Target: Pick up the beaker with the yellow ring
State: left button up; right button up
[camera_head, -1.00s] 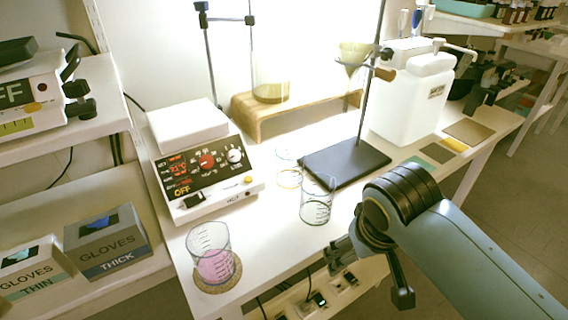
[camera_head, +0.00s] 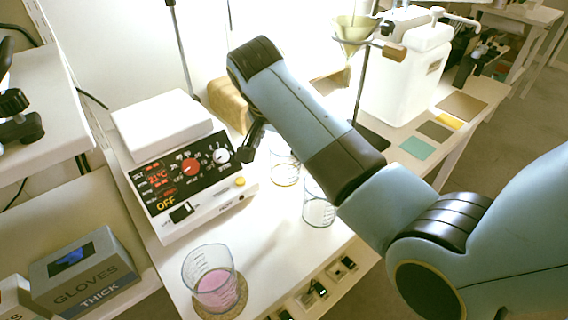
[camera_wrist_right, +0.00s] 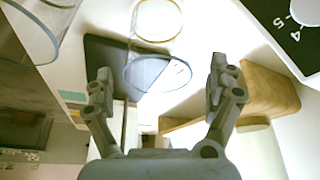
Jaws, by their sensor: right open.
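The clear beaker with the yellow ring (camera_head: 285,171) stands upright on the white bench, right of the hot plate. In the right wrist view its yellow base ring (camera_wrist_right: 158,40) and bluish rim show ahead of the jaws. My right gripper (camera_head: 253,138) hangs beside it on the left, mostly hidden by my arm in the head view. In the wrist view the right gripper (camera_wrist_right: 160,85) is open and empty, its fingers either side of the rim in the picture. My left gripper is not in view.
Another clear beaker (camera_head: 318,207) stands close by, partly behind my arm. A beaker with pink liquid (camera_head: 212,281) is at the front left. The hot plate (camera_head: 190,170) is near my gripper. The funnel stand (camera_head: 358,85) and white canister (camera_head: 408,75) are behind.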

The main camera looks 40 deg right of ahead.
jog(key=shift+w+d+f, duration=0.1)
jog(key=shift+w+f, duration=0.05)
jog(key=shift+f, duration=0.25)
jog(key=x, duration=0.4)
jog(key=shift+d+f+b, duration=0.25)
jog(key=shift+b, duration=0.1)
jog(key=shift+f, duration=0.15)
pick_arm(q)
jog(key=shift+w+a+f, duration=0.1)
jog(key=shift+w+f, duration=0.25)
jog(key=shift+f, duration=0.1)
pick_arm(e)
jog(key=c, duration=1.2)
